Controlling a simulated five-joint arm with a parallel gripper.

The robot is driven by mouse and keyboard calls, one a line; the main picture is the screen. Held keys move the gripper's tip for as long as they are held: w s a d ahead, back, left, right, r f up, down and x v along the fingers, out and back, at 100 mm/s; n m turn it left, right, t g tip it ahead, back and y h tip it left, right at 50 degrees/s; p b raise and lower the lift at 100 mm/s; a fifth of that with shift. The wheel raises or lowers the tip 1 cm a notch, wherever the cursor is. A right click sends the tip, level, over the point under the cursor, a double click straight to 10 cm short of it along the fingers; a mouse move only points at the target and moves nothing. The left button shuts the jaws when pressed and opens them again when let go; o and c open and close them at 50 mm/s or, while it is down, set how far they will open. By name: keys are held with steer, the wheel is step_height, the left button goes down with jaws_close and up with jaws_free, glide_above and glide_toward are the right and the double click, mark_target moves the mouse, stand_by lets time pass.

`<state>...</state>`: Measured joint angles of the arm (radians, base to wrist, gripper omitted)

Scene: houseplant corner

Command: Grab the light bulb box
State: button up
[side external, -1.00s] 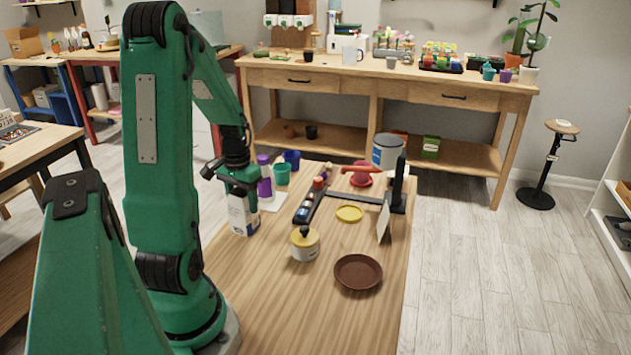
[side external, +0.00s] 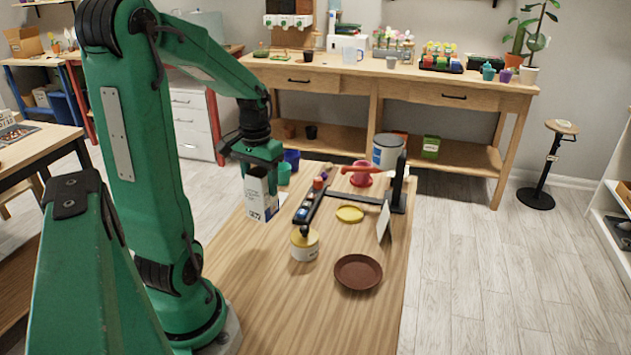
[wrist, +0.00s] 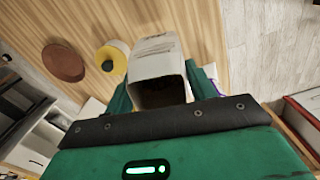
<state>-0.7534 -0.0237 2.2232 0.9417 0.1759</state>
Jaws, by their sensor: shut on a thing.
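The light bulb box (side external: 262,203) is a tall white carton with dark print, upright near the table's far left part. My gripper (side external: 258,163) is shut on its upper part from above. The box's lower end appears raised a little off the table, though the gap is hard to judge. In the wrist view the box (wrist: 155,58) sits between my gripper's green fingers (wrist: 165,88), with its dark, open-looking end towards me. The far end of the box is hidden in that view.
A white jar with a yellow lid (side external: 305,246) and a brown saucer (side external: 358,272) stand nearer the front. The front of the table is clear.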

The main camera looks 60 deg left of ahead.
steer(key=shift+w+d+r, duration=0.3)
steer(key=shift+d+r, duration=0.1)
steer(key=shift+d, duration=0.25)
steer(key=shift+w+d+r, duration=0.3)
steer(key=shift+d+r, duration=0.15)
steer(key=shift+d, duration=0.15)
steer(key=shift+w+d+r, duration=0.3)
steer(key=shift+d+r, duration=0.1)
steer(key=shift+d, duration=0.25)
